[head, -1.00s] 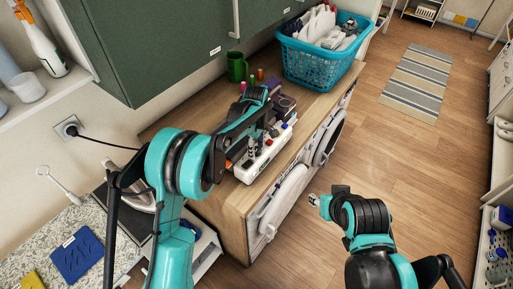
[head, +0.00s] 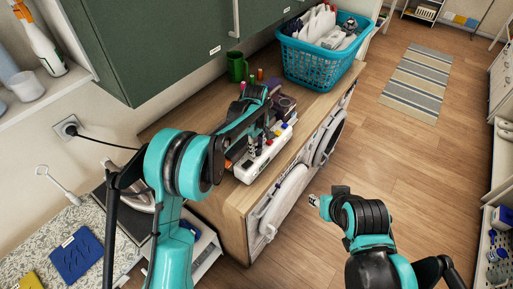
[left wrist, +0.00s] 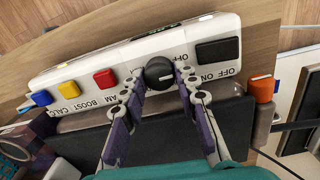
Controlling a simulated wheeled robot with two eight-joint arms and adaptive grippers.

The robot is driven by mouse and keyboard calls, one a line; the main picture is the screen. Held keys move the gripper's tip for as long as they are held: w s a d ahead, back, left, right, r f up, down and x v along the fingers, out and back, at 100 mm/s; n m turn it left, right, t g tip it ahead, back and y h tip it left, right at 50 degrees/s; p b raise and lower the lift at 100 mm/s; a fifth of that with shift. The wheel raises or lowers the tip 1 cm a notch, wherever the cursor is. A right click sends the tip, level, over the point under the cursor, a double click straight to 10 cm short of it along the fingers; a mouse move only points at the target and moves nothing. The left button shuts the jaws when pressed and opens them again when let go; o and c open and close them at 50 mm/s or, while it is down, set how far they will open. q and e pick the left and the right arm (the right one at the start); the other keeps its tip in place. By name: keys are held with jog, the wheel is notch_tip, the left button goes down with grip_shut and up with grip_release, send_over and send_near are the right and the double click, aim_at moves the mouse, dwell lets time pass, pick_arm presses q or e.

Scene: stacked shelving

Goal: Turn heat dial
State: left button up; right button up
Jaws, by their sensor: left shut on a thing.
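A white control panel (left wrist: 85,72) lies on the wooden counter; it also shows in the head view (head: 243,174). Its round black dial (left wrist: 158,73) has a pale pointer mark facing right in the left wrist view. My left gripper (left wrist: 160,76) is shut on this dial, one fingertip on each side. On the panel are a red button (left wrist: 105,78), a yellow button (left wrist: 68,88), a blue button (left wrist: 41,98) and a black on/off rocker switch (left wrist: 217,50). In the head view my left arm hides part of the panel. My right gripper (head: 314,200) hangs over the floor, away from the counter.
A turquoise basket (head: 317,63) and a green mug (head: 236,68) stand farther back on the counter (head: 232,193). Green cabinets (head: 170,40) hang above it. An orange-capped item (left wrist: 263,90) is just right of the panel. The floor to the right is open.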

aim_at(257, 148)
pick_arm(q)
jog(key=m, duration=0.4)
jog(key=shift+m+b, duration=0.3)
jog(key=m, duration=0.4)
jog(key=shift+w+m, duration=0.1)
jog(key=shift+m, duration=0.2)
jog(key=o, duration=1.2)
jog(key=shift+d, duration=0.1)
jog(key=shift+c, duration=0.2)
jog(key=shift+r, duration=4)
